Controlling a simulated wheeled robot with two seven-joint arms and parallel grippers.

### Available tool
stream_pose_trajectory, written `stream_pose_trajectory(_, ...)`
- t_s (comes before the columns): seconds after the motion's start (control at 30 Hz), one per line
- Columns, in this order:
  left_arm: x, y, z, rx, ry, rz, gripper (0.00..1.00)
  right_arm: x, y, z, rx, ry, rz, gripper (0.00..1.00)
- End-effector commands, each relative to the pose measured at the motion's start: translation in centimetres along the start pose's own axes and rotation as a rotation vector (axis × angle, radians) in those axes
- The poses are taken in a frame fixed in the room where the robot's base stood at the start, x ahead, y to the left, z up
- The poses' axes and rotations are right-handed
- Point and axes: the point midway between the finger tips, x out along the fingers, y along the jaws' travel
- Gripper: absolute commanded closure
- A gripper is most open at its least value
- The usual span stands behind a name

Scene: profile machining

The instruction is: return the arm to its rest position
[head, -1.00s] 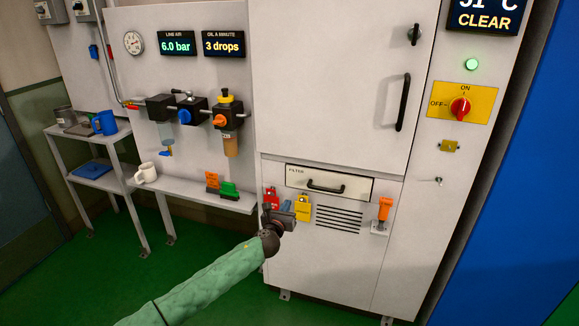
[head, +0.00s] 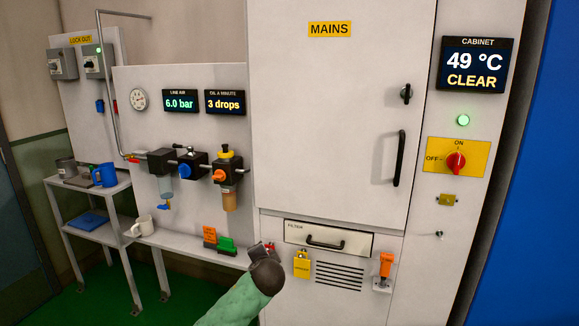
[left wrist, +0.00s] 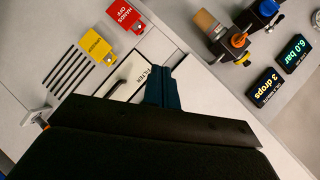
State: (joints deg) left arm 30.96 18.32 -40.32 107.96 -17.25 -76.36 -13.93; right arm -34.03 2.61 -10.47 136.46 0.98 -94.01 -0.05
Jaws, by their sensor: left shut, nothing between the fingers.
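My left arm comes up from the bottom of the head view in a green sleeve. My left gripper (head: 266,262) is in front of the lower left of the machine cabinet, and the dark wrist hides its fingers there. In the left wrist view the dark blue fingers (left wrist: 161,86) are together, with nothing between them. They overlap the view of the filter drawer (left wrist: 134,78); I cannot tell how far off they are. My right gripper is not in view.
The white cabinet (head: 330,130) stands ahead, with a filter drawer (head: 329,239), a yellow tag (head: 302,265) and an orange-handled part (head: 385,266).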

Motion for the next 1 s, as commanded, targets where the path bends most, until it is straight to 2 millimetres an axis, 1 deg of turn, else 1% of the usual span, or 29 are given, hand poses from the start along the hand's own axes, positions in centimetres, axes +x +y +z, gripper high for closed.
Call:
stream_pose_trajectory(0.03,-1.2,0.7,0.7,-0.070,-0.013,0.038,1.00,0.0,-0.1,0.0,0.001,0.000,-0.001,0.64)
stream_pose_trajectory(0.17,-4.2,2.5,2.6,-0.244,-0.057,0.139,1.00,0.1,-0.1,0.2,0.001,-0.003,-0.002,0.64)
stream_pose_trajectory(0.2,-5.2,3.3,3.3,-0.293,-0.073,0.172,1.00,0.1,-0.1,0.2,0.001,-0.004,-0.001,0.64)
stream_pose_trajectory(0.27,-6.7,4.4,4.5,-0.362,-0.097,0.221,1.00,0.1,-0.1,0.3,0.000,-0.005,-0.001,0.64)
stream_pose_trajectory(0.4,-10.0,7.1,7.4,-0.486,-0.153,0.323,1.00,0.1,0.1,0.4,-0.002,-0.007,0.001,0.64)
stream_pose_trajectory(0.7,-16.2,12.6,13.5,-0.633,-0.247,0.491,1.00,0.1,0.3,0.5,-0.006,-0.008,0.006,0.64)
stream_pose_trajectory(0.97,-20.9,17.2,18.8,-0.728,-0.323,0.583,1.00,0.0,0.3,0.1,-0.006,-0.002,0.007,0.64)
stream_pose_trajectory(1.0,-21.6,17.9,19.7,-0.740,-0.339,0.593,1.00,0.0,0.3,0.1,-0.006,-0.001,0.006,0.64)
